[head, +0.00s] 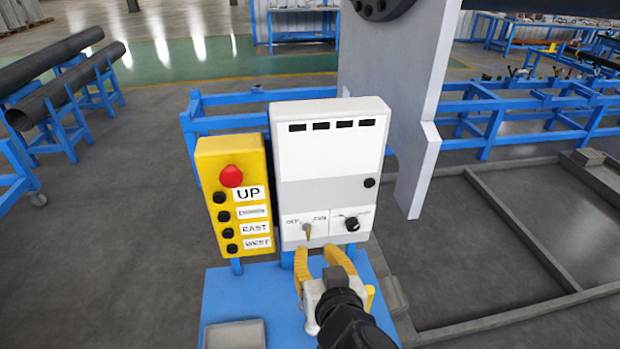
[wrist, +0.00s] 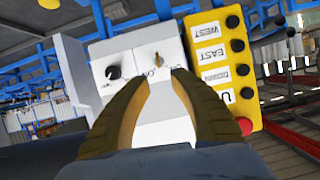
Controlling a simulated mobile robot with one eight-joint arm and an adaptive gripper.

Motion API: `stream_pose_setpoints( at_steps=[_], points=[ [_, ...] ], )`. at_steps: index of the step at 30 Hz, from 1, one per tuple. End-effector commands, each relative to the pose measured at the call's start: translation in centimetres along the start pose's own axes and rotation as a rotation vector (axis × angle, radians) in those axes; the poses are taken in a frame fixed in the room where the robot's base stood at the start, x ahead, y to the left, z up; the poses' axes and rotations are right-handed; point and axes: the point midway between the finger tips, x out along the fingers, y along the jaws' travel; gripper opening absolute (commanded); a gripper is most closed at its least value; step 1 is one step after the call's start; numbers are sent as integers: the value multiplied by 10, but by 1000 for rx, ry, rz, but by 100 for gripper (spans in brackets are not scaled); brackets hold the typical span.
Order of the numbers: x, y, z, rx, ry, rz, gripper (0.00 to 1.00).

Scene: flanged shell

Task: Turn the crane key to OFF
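The crane key (head: 307,231) is a small brass-coloured piece in a switch on the lower left of the white and grey control box (head: 330,189). It stands about upright, between small labels too blurred to read surely. My gripper (head: 318,251) has yellow-brown fingers, spread apart and empty, just below and in front of the key. In the wrist view, turned upside down, the key (wrist: 158,60) shows just beyond the gap between the fingertips (wrist: 160,77). I see no contact. A black knob (head: 352,224) sits right of the key.
A yellow pendant (head: 233,196) with a red button and black buttons is close on the left. A grey upright plate (head: 395,90) stands on the right. A blue base (head: 225,293) with a grey block (head: 234,334) lies below. Blue racks (head: 510,112) stand behind.

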Motion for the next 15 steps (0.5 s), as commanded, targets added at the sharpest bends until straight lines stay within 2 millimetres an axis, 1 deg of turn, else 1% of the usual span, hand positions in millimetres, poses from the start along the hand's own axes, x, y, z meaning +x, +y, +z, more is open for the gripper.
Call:
stream_pose_setpoints(
  at_steps=[4,9,12,15],
  points=[
    [28,1,4,0,1,4,27],
    [63,1,4,-2,0,4,27],
    [80,1,3,-3,1,3,27],
    [93,0,2,-5,1,3,27]
  ],
)
